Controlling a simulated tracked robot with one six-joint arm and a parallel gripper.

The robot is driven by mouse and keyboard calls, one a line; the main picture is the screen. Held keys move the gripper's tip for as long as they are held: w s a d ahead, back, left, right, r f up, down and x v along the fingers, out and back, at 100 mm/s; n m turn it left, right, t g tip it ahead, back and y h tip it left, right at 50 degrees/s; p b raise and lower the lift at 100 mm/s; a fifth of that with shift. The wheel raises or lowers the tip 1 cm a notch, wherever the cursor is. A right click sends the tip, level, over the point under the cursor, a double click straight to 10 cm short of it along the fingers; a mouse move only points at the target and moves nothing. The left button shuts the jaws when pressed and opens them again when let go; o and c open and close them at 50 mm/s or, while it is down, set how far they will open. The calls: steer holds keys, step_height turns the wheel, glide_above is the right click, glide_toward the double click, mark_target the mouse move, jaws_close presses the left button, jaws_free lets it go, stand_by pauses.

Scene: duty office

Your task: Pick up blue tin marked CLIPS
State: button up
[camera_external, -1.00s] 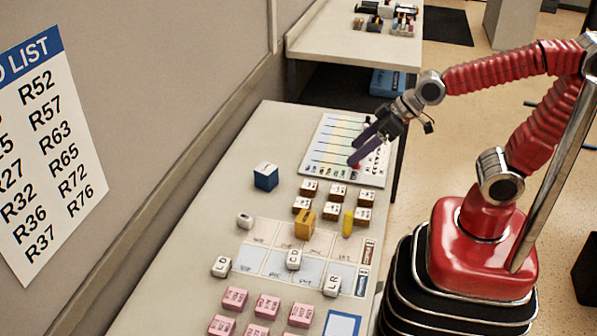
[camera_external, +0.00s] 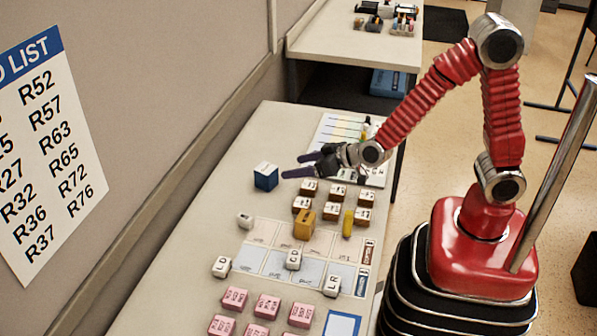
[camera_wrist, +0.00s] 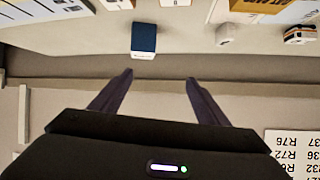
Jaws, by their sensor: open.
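Several white-and-brown blocks (camera_external: 334,190) stand below and right of my gripper. An ochre block (camera_external: 305,224) and a yellow cylinder (camera_external: 348,223) stand nearer. Several pink blocks (camera_external: 267,305) are at the front. A wall (camera_external: 170,60) rises left; desk around the tin is clear.

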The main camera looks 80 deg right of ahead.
mark_target(269, 169)
steer(key=d+f+h, duration=0.1)
steer(key=f, duration=0.1)
steer(key=w+d+f+h, duration=0.1)
steer(key=shift+d+f+m+t, duration=0.2)
steer(key=shift+f+m+t, duration=0.1)
steer(key=shift+f+t, duration=0.1)
steer(key=shift+w, duration=0.1)
steer(key=shift+x, duration=4.25)
steer(key=shift+d, duration=0.15)
steer(key=shift+x, duration=2.55)
steer(key=shift+d, duration=0.15)
steer(key=c, duration=1.2)
